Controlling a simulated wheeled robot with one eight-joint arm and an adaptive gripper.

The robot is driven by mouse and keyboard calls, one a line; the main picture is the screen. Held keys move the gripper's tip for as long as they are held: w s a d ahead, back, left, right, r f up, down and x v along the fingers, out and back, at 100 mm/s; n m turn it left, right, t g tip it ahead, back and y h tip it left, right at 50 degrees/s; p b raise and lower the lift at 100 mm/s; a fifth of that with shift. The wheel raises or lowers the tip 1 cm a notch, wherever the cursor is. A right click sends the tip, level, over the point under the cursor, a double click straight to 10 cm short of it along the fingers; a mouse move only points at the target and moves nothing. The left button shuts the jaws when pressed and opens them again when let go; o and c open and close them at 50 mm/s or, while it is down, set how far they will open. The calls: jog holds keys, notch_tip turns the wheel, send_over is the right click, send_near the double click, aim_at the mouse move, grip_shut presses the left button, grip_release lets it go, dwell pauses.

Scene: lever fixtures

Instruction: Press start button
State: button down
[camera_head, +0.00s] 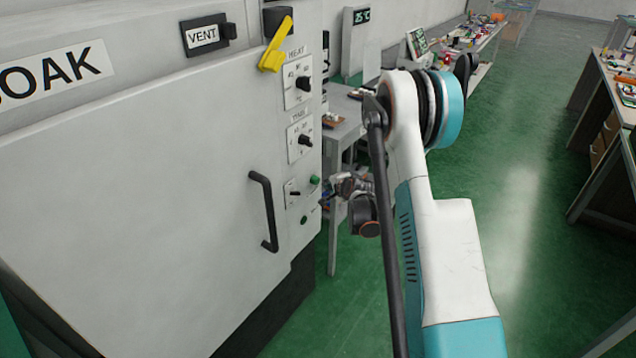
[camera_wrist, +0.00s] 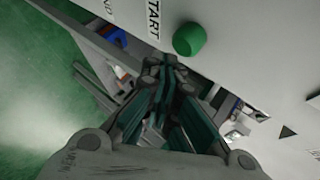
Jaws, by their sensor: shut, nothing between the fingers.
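The start button is a round green knob (camera_wrist: 189,39) on a pale panel in the wrist view, beside the printed word START. In the head view a green button (camera_head: 315,180) stands on the cabinet's right-hand panel, next to a small black switch. My gripper (camera_wrist: 165,68) is shut and empty, with its fingertips just below the button in the wrist picture; contact does not show. In the head view my gripper (camera_head: 327,196) is small, at the right edge of the panel, just below and right of that button.
The grey cabinet (camera_head: 140,170) carries a black door handle (camera_head: 265,210), a yellow lever (camera_head: 276,48) and dial knobs (camera_head: 304,84) above. A second green spot (camera_head: 304,219) sits lower on the panel. A table (camera_head: 345,128) stands behind my arm. Green floor is open at right.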

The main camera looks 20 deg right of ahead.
jog(key=s+d, duration=0.1)
jog(key=s, duration=0.1)
jog(key=s+d, duration=0.1)
jog(key=s, duration=0.1)
jog(key=shift+s+d, duration=0.15)
jog(key=shift+d, duration=0.05)
dwell(0.8)
